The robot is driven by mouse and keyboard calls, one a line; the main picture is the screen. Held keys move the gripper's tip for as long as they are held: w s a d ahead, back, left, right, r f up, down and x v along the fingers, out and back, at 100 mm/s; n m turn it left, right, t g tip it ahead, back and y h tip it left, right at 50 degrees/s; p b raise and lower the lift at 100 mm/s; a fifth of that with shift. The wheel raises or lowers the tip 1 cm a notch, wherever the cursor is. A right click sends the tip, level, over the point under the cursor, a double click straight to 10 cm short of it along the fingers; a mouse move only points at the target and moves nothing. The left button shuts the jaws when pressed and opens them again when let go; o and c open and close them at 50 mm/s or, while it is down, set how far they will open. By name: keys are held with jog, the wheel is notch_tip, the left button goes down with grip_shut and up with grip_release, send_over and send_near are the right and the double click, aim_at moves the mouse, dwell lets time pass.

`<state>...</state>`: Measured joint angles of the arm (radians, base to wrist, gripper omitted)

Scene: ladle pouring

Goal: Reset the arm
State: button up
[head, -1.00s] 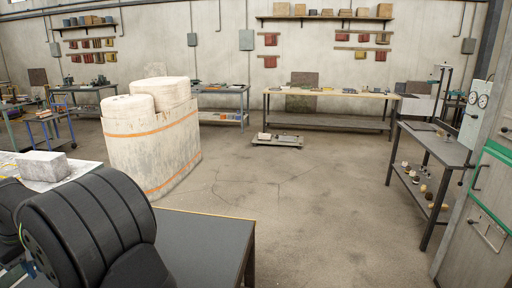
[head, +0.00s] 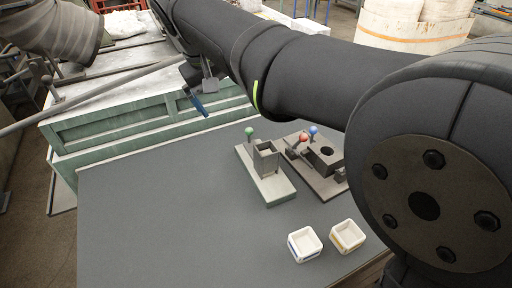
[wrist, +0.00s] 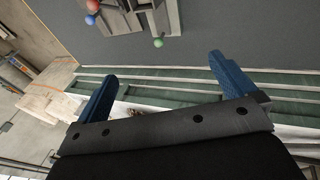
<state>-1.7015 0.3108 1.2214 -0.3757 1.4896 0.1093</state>
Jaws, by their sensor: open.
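My gripper (wrist: 162,68) shows its two blue fingers spread wide apart in the wrist view, with nothing between them. In the head view one blue finger (head: 198,104) hangs below my arm, above the near edge of the green-sided bench. A fixture with a green ball knob (head: 249,131) and an open-topped grey box (head: 266,157) stands on the dark table (head: 150,215). Beside it is a second fixture (head: 325,158) with red and blue ball knobs. Two small white square cups, one with a blue stripe (head: 304,244) and one with a yellow stripe (head: 347,236), stand in front. No ladle is clearly visible.
The green-sided bench (head: 130,132) with a pale top adjoins the table at the back left. A long grey rod (head: 95,97) slants across the left. A large white container (head: 400,40) stands behind my arm. The table's left part is clear.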

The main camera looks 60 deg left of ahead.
jog(key=x, duration=0.9)
jog(key=shift+d+f, duration=0.15)
jog(key=shift+f, duration=0.05)
jog(key=shift+s+r, duration=0.1)
dwell(0.5)
jog(key=v, duration=1)
